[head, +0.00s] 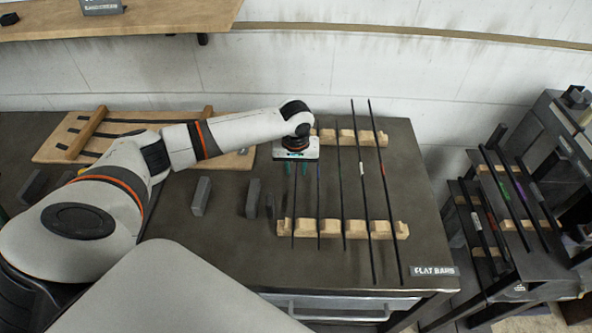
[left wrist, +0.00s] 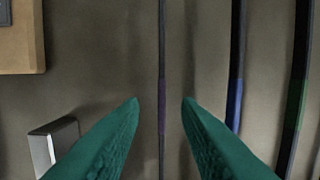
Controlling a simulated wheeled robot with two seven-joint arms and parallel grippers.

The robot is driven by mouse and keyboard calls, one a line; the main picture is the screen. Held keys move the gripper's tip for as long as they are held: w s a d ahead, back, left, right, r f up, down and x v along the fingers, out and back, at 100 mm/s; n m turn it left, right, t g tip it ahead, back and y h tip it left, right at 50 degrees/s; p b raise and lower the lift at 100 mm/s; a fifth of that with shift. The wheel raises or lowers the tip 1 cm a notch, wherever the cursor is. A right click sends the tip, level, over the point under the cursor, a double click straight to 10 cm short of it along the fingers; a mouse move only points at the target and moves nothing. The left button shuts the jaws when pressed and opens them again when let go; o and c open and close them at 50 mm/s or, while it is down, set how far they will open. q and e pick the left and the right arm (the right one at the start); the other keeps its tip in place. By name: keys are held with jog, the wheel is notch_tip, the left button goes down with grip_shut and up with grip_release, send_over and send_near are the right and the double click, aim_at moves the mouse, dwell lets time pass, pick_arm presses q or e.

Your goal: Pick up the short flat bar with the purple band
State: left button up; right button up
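My left gripper (head: 297,168) points down over the left end of the row of dark bars on the bench. In the left wrist view its two green fingers (left wrist: 160,100) are apart and empty. A thin dark bar with a purple band (left wrist: 161,112) runs lengthwise through the gap between the fingertips, not gripped. In the head view this leftmost bar (head: 293,215) lies on the front notched wooden rest; its band is hidden by the gripper. To its right are a bar with a blue band (left wrist: 235,100) and one with a green band (left wrist: 294,100). My right gripper is out of view.
The front wooden rest (head: 393,230) and rear rest (head: 380,138) carry several bars. Grey blocks (head: 201,196) stand left of them. A wooden board (head: 60,148) lies at the back left. A right-hand rack holds more bars, one with a purple mark (head: 519,190).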

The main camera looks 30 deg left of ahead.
pick_arm(q)
jog(key=shift+w+f, duration=0.15)
jog(key=shift+f, duration=0.15)
jog(key=shift+r, duration=0.1)
grip_shut()
